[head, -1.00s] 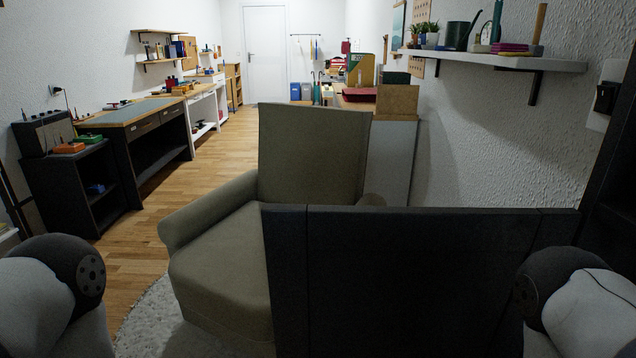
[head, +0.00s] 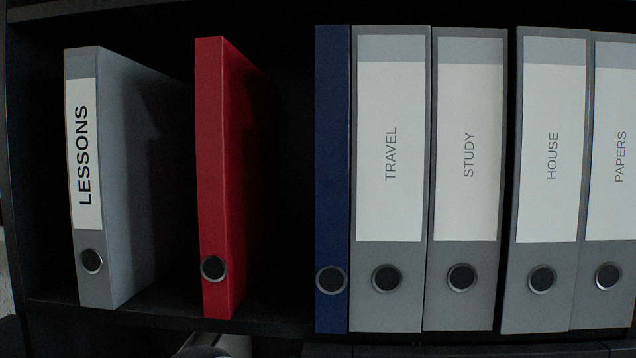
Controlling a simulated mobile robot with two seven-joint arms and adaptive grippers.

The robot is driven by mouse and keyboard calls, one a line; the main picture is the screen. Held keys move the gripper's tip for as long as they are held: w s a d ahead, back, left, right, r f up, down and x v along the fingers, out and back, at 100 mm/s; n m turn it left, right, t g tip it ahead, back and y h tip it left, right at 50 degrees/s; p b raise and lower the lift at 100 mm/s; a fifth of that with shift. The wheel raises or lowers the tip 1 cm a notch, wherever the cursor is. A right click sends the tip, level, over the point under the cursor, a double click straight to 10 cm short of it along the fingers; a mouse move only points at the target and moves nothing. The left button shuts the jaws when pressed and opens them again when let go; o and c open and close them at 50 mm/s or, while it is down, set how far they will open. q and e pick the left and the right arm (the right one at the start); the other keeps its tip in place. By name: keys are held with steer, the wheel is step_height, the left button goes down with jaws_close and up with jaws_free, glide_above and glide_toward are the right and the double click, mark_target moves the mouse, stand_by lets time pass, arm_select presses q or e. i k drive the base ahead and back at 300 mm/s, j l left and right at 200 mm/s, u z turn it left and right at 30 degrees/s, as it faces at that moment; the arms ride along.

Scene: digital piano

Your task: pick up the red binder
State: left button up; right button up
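The red binder (head: 214,170) stands upright on a dark shelf in the head view, left of centre. Its narrow spine faces me, with a dark round finger hole ringed in metal near the bottom. There is a gap on each side of it. Neither gripper shows in the head view. A small grey rounded part at the bottom edge, below the red binder, seems to be mine, but I cannot tell which part.
A grey binder marked LESSONS (head: 84,180) stands to the left. To the right stand a thin blue binder (head: 332,170) and grey binders marked TRAVEL (head: 390,260), STUDY (head: 465,255), HOUSE (head: 548,255) and PAPERS (head: 612,255). The dark shelf board (head: 150,312) runs beneath them.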

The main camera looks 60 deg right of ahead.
mark_target(236, 102)
steer(key=j+z, duration=0.1)
steer(key=z, duration=0.7)
steer(key=k+z, duration=0.1)
steer(key=z, duration=0.3)
steer(key=j+z, duration=0.1)
steer(key=z, duration=0.3)
steer(key=k, duration=0.05)
